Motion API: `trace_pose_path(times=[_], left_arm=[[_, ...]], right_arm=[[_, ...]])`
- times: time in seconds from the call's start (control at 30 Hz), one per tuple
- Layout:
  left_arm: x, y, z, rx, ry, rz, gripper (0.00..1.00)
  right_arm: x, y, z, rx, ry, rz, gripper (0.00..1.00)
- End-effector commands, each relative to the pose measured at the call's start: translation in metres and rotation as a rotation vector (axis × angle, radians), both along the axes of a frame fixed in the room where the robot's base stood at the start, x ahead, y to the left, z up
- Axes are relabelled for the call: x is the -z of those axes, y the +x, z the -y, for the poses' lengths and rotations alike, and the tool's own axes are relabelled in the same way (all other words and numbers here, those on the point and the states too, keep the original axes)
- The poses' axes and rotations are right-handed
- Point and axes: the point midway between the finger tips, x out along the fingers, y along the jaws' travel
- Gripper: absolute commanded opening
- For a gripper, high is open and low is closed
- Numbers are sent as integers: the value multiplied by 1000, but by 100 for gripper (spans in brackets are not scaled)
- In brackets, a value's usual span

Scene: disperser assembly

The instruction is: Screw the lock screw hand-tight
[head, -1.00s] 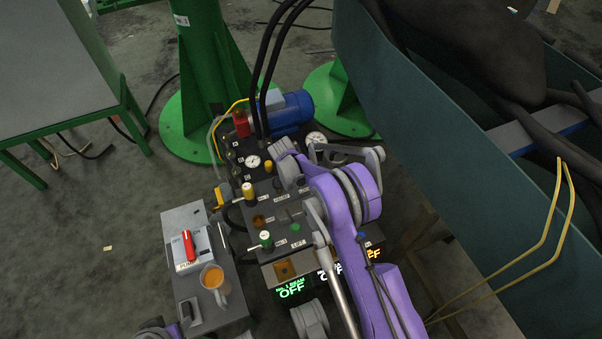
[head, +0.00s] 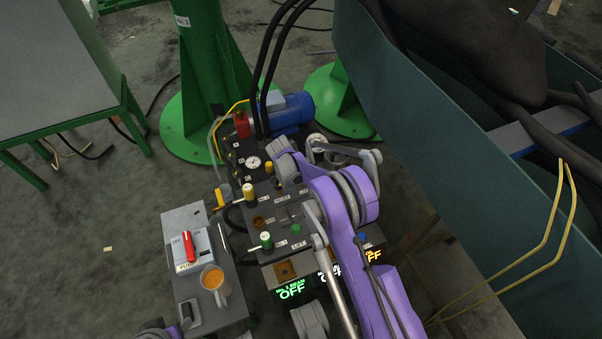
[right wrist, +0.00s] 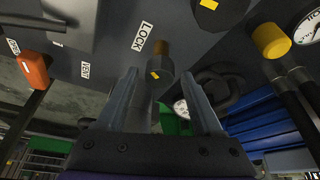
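The lock screw shows in the right wrist view as a brass shank (right wrist: 161,48) with a dark round knob (right wrist: 160,84) that carries a yellow mark. It sits beside the white LOCK label (right wrist: 143,36) on the dark panel. My right gripper (right wrist: 161,75) is open, its two fingers on either side of the knob with a visible gap at each side. In the head view my purple right arm (head: 335,205) reaches over the control block and hides the screw and the fingertips.
An orange knob (right wrist: 33,70) and a yellow cap (right wrist: 270,40) stand out near the right gripper. The control block (head: 262,205) carries gauges, valves and hoses. A teal bin wall (head: 420,110) stands right.

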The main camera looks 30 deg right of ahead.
Motion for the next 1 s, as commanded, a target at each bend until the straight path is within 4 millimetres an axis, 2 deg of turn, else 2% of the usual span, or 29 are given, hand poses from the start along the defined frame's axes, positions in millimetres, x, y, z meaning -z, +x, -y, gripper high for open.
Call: trace_pose_path(times=[0.37,0.47,0.8,1.0], left_arm=[[-1,0,0,0,0,0,50],[-4,-1,0,0,0,0,50],[-20,-4,0,0,0,2,50],[-25,-4,0,0,0,3,50]], right_arm=[[-4,-1,-1,-1,0,0,75],[-15,-2,-6,-2,0,-1,75],[-78,-11,-30,-2,0,0,75],[-97,-14,-38,-1,0,1,75]])
